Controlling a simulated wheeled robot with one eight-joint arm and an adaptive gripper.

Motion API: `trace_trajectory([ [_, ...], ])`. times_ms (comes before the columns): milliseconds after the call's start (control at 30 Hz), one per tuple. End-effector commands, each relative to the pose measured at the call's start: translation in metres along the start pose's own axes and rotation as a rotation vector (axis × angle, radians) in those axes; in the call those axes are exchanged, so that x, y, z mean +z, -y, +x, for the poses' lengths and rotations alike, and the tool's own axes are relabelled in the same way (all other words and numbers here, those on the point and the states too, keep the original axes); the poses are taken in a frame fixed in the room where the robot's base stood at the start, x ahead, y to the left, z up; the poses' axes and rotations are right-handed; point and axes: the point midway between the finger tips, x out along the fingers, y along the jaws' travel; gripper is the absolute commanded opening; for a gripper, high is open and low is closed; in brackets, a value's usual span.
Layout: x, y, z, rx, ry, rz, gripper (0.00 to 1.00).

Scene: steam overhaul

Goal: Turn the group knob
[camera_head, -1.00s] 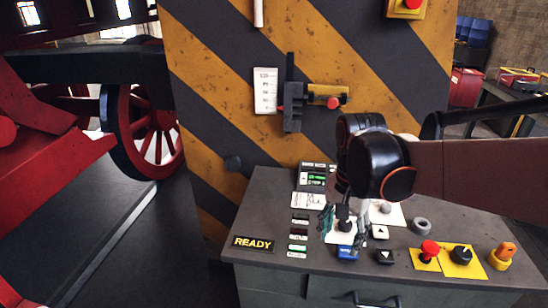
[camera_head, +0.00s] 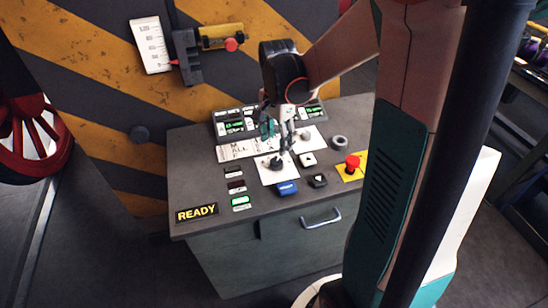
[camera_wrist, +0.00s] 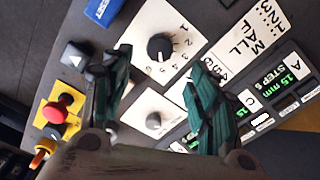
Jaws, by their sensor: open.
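The black rotary knob (camera_wrist: 161,46) sits on a white dial plate with numbers around it. I take it as the group knob. In the head view the same knob (camera_head: 276,161) is on the sloped console top. My gripper (camera_head: 279,138) is above and behind it, fingers pointing down. In the wrist view my gripper (camera_wrist: 161,62) is open and empty. The knob shows in the gap between its fingertips, with no visible contact. A smaller grey knob (camera_wrist: 153,121) on another white plate lies closer to the palm in that view.
A READY sign (camera_head: 197,212) is at the left corner. Lit displays (camera_head: 236,120) stand behind. A striped panel rises at the back.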

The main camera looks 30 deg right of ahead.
Motion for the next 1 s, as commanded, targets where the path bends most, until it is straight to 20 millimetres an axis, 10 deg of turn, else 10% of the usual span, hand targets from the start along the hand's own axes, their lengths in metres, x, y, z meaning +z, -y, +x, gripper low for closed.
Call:
trace_trajectory([
  [400, 0.000, 0.000, 0.072, 0.000, 0.000, -0.001, 0.54],
  [867, 0.000, 0.000, 0.082, 0.000, 0.000, -0.001, 0.54],
  [1000, 0.000, 0.000, 0.082, 0.000, 0.000, -0.001, 0.25],
])
